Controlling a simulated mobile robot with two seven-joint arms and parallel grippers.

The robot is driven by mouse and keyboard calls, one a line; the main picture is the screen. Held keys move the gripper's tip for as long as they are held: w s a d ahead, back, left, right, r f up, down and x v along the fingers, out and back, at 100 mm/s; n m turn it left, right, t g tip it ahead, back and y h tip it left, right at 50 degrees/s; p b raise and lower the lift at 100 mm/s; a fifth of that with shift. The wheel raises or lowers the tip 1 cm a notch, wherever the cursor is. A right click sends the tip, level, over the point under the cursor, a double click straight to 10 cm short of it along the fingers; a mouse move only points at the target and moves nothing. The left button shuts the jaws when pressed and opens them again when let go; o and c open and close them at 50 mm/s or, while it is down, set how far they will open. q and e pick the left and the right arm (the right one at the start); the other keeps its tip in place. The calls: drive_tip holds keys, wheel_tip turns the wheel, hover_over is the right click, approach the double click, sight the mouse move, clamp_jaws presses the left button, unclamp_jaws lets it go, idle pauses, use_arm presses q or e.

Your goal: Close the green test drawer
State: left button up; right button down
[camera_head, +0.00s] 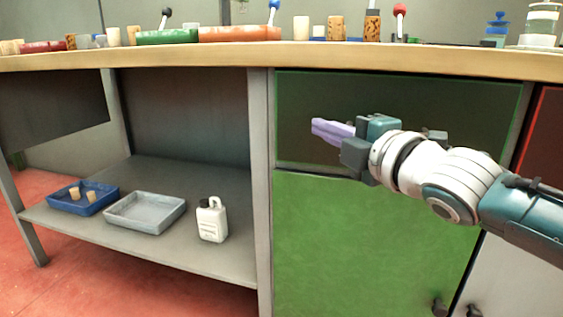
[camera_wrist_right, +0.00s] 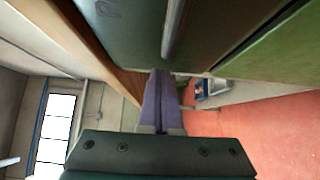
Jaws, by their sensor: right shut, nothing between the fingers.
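The green test drawer (camera_head: 400,95) is the dark green front panel under the worktop in the head view, above a brighter green cupboard door (camera_head: 350,235). It looks about flush with the cabinet, but I cannot tell if a small gap remains. My right gripper (camera_head: 318,130) is shut and empty, its purple fingers pointing left in front of the drawer front and hiding part of it. In the right wrist view the fingers (camera_wrist_right: 157,78) are together, with the dark green drawer front (camera_wrist_right: 125,30) above them. I cannot tell whether they touch it. My left gripper is not in view.
The worktop edge (camera_head: 200,58) runs above the drawer, with corks and trays on top. An open shelf at left holds a blue tray (camera_head: 62,203) with corks, a grey tray (camera_head: 150,222) and a white jug (camera_head: 211,222). A red panel (camera_head: 545,140) is at right.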

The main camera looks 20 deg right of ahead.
drive_tip(key=shift+a+p+v, duration=0.6)
drive_tip(key=shift+p+v, duration=1.4)
drive_tip(key=shift+v, duration=3.45)
drive_tip(key=s+a+r+m+g+h+p, duration=0.1)
drive_tip(key=s+r+m+g+p, duration=0.45)
drive_tip(key=s+r+p, duration=0.6)
drive_tip(key=s+a+r+m+g+h+p, duration=0.15)
drive_tip(key=s+r+m+g+p, duration=0.4)
drive_tip(key=r+p, duration=1)
drive_tip(key=s+a+r+m+g+h+p, duration=0.1)
drive_tip(key=s+r+m+g+h+p, duration=0.15)
drive_tip(key=s+r+m+p, duration=1.15)
use_arm(q)
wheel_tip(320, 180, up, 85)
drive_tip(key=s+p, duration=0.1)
drive_tip(key=p, duration=3.8)
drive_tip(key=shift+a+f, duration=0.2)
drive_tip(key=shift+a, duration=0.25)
use_arm(e)
drive_tip(key=w+r+n, duration=0.2)
drive_tip(key=r+n, duration=0.1)
drive_tip(key=r, duration=1.1)
drive_tip(key=w+r+n, duration=0.2)
drive_tip(key=r+n, duration=0.1)
drive_tip(key=r, duration=1.1)
drive_tip(key=shift+w+y, duration=0.25)
drive_tip(key=shift+y, duration=0.15)
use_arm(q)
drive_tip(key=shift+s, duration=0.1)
